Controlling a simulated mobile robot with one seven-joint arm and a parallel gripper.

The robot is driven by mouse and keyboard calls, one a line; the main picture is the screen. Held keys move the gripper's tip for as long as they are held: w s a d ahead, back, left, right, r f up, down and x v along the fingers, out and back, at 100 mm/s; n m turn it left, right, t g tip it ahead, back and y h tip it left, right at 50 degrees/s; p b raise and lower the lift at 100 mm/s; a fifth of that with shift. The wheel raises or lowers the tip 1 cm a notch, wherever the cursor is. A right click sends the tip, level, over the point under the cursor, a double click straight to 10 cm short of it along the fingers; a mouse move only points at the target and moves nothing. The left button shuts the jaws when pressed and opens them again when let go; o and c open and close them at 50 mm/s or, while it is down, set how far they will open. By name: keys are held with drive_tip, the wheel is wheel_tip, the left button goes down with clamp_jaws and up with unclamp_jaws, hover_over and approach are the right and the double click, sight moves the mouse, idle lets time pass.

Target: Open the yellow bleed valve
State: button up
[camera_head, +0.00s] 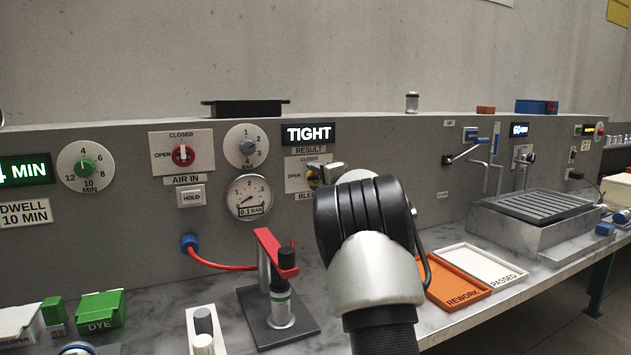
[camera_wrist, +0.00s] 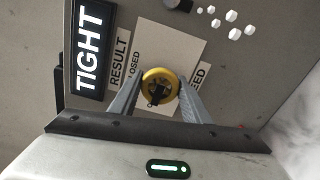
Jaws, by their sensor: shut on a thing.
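The yellow bleed valve (camera_wrist: 160,82) is a round yellow knob with a black pointer, on a white plate (camera_wrist: 178,48) marked CLOSED and OPEN. In the wrist view my gripper (camera_wrist: 161,88) has one finger on each side of the knob and is shut on it. The black pointer lies toward the bottom of that view; its exact setting is hard to tell. In the head view the valve (camera_head: 313,177) shows only in part behind my gripper (camera_head: 326,173). The OPEN label is hidden in the wrist view but shows in the head view, left of the knob.
Above the valve a display (camera_head: 308,134) reads TIGHT. A pressure gauge (camera_head: 249,197) and red air-in knob (camera_head: 183,156) are to its left. A red-armed fixture (camera_head: 275,255) stands on the bench below. Orange (camera_head: 458,287) and white (camera_head: 483,263) trays lie right of my arm.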

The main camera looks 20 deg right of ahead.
idle(0.6)
drive_tip(key=o, duration=1)
drive_tip(key=shift+o, duration=0.2)
drive_tip(key=shift+s, duration=0.15)
drive_tip(key=s+p, duration=0.1)
drive_tip(key=s, duration=1.6)
drive_tip(key=shift+d, duration=0.3)
